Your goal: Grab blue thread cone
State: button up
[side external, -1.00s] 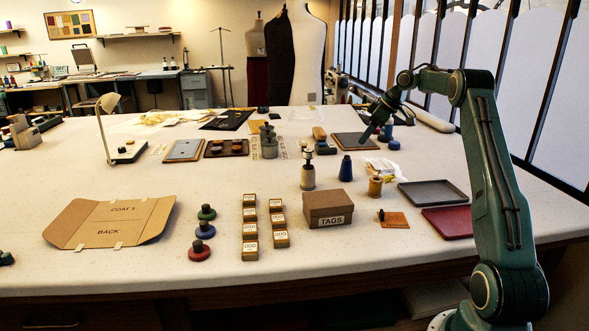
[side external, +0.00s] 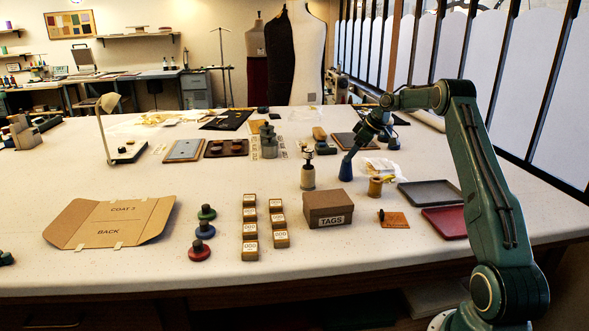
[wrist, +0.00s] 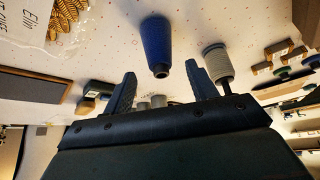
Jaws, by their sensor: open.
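The blue thread cone (side external: 346,172) stands upright on the table, right of the middle in the side view. My gripper (side external: 356,153) is just above and beside its top. In the wrist view the cone (wrist: 157,40) lies ahead of my open gripper (wrist: 162,82), its narrow end pointing back towards the gap between the two fingers. Nothing is held between the fingers. I cannot tell from the side view whether a finger touches the cone.
A cream spool with a dark top (side external: 308,178) stands left of the cone; it shows close beside one finger in the wrist view (wrist: 217,62). The TAGS box (side external: 328,209) is in front.

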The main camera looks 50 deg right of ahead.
aim_at(346, 168)
jog(key=shift+x, duration=1.9)
jog(key=shift+w, duration=0.15)
jog(key=shift+c, duration=0.5)
jog(key=shift+r, duration=0.1)
jog(key=c, duration=1)
